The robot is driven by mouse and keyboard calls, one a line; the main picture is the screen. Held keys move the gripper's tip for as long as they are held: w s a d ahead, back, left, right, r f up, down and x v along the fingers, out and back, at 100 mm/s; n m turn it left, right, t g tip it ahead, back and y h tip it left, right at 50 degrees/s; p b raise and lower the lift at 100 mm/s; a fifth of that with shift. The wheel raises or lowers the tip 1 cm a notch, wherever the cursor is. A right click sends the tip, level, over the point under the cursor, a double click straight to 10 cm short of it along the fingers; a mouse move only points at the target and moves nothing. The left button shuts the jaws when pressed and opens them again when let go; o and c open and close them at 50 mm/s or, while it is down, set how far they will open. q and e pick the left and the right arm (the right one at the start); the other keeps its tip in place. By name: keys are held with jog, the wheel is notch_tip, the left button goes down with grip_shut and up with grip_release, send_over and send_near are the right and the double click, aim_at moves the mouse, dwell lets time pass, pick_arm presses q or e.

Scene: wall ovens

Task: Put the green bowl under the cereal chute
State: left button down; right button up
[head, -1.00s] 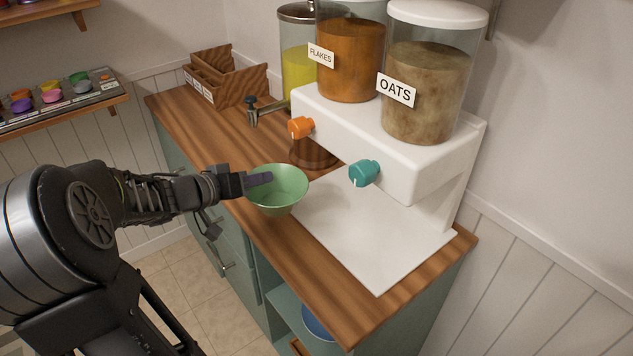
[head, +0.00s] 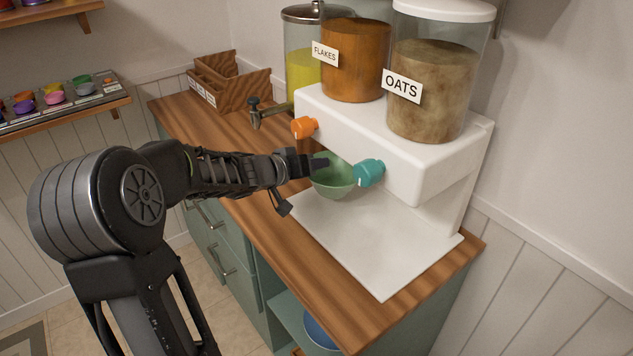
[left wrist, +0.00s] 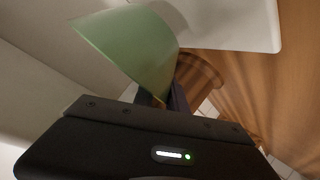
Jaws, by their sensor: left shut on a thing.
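The green bowl (head: 333,181) is upright, held by its left rim in my left gripper (head: 318,163), which is shut on it. The bowl is at the front left of the cereal dispenser (head: 400,150), over the rear left part of its white base plate, with its right side partly hidden by the teal knob (head: 368,172). I cannot tell whether it touches the plate. The bowl (left wrist: 130,50) also shows close up in the left wrist view. The dispenser holds a FLAKES jar (head: 355,60) and an OATS jar (head: 436,85). My right gripper is not in view.
An orange knob (head: 304,127) sits left of the teal one. A drink jar (head: 300,60) with a tap stands behind left. A wooden box (head: 230,82) is at the counter's far end. The base plate's front (head: 370,255) is clear. A blue bowl (head: 320,330) is on the shelf below.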

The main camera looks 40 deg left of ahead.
aim_at(333, 178)
pick_arm(q)
notch_tip(333, 178, down, 5)
jog(key=b, duration=0.2)
jog(key=shift+b, duration=0.4)
jog(key=shift+w, duration=0.2)
jog(key=c, duration=1.3)
grip_release()
jog(key=shift+c, duration=0.2)
